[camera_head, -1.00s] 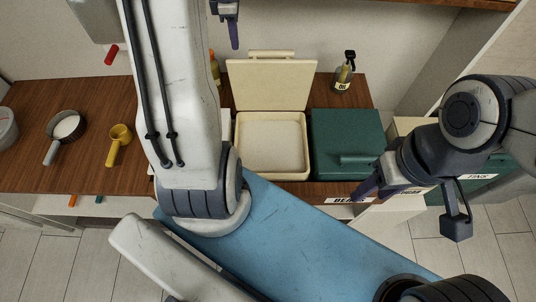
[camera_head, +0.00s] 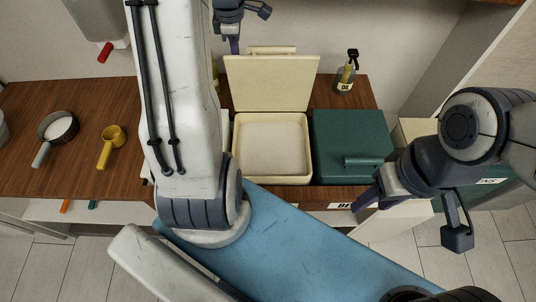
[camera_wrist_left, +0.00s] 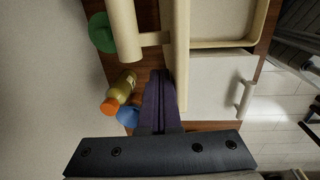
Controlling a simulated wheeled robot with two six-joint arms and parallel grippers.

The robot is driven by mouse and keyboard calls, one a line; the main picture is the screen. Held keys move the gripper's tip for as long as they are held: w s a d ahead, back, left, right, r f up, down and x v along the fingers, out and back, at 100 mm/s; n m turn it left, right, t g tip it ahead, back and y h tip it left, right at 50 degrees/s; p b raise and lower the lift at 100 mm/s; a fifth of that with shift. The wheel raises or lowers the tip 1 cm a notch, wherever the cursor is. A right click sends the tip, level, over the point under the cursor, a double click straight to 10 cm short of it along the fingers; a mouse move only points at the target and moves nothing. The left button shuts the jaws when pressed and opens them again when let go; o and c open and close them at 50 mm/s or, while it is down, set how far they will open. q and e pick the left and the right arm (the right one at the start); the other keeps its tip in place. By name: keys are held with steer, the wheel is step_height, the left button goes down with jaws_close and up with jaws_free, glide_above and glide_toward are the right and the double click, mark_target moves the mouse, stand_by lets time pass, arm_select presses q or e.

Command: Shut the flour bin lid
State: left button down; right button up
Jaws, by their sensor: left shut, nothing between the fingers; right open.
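The cream flour bin (camera_head: 237,165) stands on the counter with white flour inside. Its lid (camera_head: 270,82) is open and stands up at the bin's back edge, handle (camera_head: 272,50) at the top. My left gripper (camera_head: 236,47) is shut and empty by the lid's upper left. In the left wrist view, its dark fingers (camera_wrist_left: 165,100) lie on the wall side of the lid (camera_wrist_left: 181,40), seen edge-on; I cannot tell whether they touch. The lid handle (camera_wrist_left: 122,30) shows there too. My right gripper (camera_head: 365,197) is open and empty at the green bin's front.
A green lidded bin (camera_head: 345,135) stands right of the flour bin, with an oil bottle (camera_head: 346,78) behind. A pan (camera_head: 58,128) and yellow cup (camera_head: 112,140) lie left. An orange-capped bottle (camera_wrist_left: 122,88) and a pale bin (camera_wrist_left: 215,85) are near my left fingers.

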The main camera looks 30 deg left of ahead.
arm_select(q)
steer(key=shift+s+d+f+b, duration=0.3)
steer(key=shift+s+d, duration=0.2)
steer(key=shift+s, duration=0.35)
steer(key=shift+s+d+f+b, duration=0.2)
steer(key=shift+s+d, duration=0.3)
steer(key=shift+s, duration=0.35)
steer(key=shift+s+d+f+b, duration=0.25)
steer(key=shift+s+d, duration=0.1)
steer(key=shift+s, duration=0.2)
steer(key=shift+s+d+f+b, duration=0.2)
steer(key=shift+s+d+b, duration=0.1)
steer(key=shift+s, duration=0.2)
steer(key=shift+s+d+f+b, duration=0.2)
steer(key=shift+s+d, duration=0.15)
steer(key=shift+s, duration=0.2)
steer(key=shift+s+d+f+b, duration=0.4)
steer(key=shift+s+d+f, duration=0.15)
steer(key=shift+s, duration=0.2)
steer(key=shift+s+d+f+b, duration=0.4)
steer(key=shift+s+f, duration=0.1)
steer(key=shift+s, duration=0.25)
